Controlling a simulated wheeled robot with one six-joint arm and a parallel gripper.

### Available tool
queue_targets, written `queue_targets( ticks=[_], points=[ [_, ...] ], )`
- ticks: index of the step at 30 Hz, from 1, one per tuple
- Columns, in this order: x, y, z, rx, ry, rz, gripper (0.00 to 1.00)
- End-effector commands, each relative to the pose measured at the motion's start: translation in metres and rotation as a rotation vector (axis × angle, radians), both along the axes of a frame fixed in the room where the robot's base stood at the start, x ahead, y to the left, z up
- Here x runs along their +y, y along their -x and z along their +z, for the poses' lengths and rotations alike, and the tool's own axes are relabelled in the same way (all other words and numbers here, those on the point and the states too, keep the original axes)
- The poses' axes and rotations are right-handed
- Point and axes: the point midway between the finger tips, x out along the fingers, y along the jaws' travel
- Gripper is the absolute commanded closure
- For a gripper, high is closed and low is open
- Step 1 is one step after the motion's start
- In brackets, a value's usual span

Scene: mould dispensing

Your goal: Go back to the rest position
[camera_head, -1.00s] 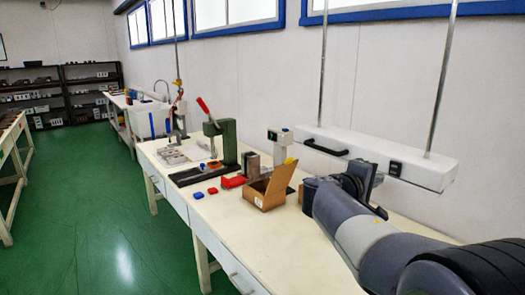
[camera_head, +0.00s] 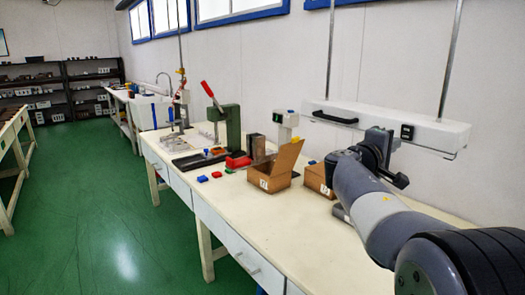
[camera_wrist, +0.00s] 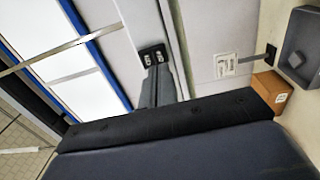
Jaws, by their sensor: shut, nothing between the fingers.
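My gripper (camera_head: 380,150) is raised above the right part of the workbench (camera_head: 262,222), in front of the white wall unit. It is dark and small in the head view, and its fingers are hard to make out there. It is shut and empty. In the wrist view a broad dark grey part of my own body fills the lower half and hides much of the scene.
An open cardboard box (camera_head: 266,182) and a second box (camera_head: 318,178), partly behind my arm, stand on the bench. A green press (camera_head: 232,128) with a red lever stands further left. A white unit (camera_head: 385,126) hangs at the wall. Green floor lies left.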

Motion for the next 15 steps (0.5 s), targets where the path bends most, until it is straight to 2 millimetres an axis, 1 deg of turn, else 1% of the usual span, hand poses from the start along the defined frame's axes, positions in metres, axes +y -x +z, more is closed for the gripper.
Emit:
queue_targets(
  ticks=[1, 6, 15],
  points=[
    [0.007, 0.005, -0.003, -0.003, 0.003, 0.003, 1.0],
    [0.036, 0.027, -0.006, -0.002, 0.002, 0.004, 1.0],
    [0.077, 0.059, -0.01, -0.001, 0.002, 0.004, 1.0]
  ],
)
